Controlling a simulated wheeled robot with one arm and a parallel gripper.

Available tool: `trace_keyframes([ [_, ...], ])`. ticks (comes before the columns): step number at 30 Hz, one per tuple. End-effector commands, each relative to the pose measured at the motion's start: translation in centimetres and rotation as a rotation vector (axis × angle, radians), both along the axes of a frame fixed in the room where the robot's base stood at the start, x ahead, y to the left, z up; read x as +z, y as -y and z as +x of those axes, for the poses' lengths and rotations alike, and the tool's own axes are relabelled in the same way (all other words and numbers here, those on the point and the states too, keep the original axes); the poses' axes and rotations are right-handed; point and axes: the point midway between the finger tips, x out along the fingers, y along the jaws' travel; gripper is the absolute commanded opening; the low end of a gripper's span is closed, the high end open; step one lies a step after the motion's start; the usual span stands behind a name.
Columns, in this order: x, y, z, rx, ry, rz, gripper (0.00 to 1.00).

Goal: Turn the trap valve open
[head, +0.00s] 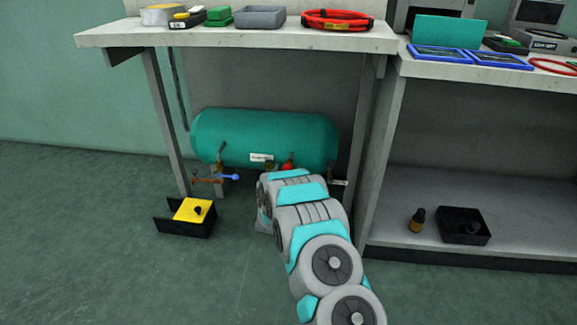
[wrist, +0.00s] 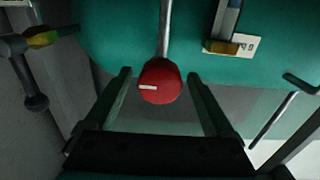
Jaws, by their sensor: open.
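A red round knob (wrist: 161,82) with a white mark sits at the end of a grey stem below the teal tank in the wrist view. It also shows as a small red spot on the tank's front in the head view (head: 288,164). No readable label tells me whether it is the trap valve. My gripper (wrist: 159,76) is open, with one finger on each side of the knob and gaps visible on both sides. The white mark lies roughly level, left of the knob's middle. In the head view my arm hides the gripper.
The teal tank (head: 265,137) lies under a bench (head: 235,35). Other fittings flank the knob, including a blue-handled one (head: 230,177) and a brass one beside a white tag (wrist: 248,46). A black-and-yellow box (head: 187,222) stands on the floor at left. Open floor lies in front.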

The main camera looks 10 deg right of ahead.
Motion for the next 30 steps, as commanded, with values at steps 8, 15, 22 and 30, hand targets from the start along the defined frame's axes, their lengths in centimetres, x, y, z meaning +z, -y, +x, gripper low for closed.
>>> trace_keyframes([
  [8, 0.1, 0.8, 2.6, 0.0, 0.001, 0.001, 0.89],
  [15, 0.1, 0.9, 2.9, 0.0, 0.0, 0.001, 0.89],
  [22, 0.1, 0.9, 2.9, 0.0, 0.001, 0.001, 0.68],
  [30, 0.1, 0.9, 2.9, 0.0, 0.001, 0.001, 0.38],
])
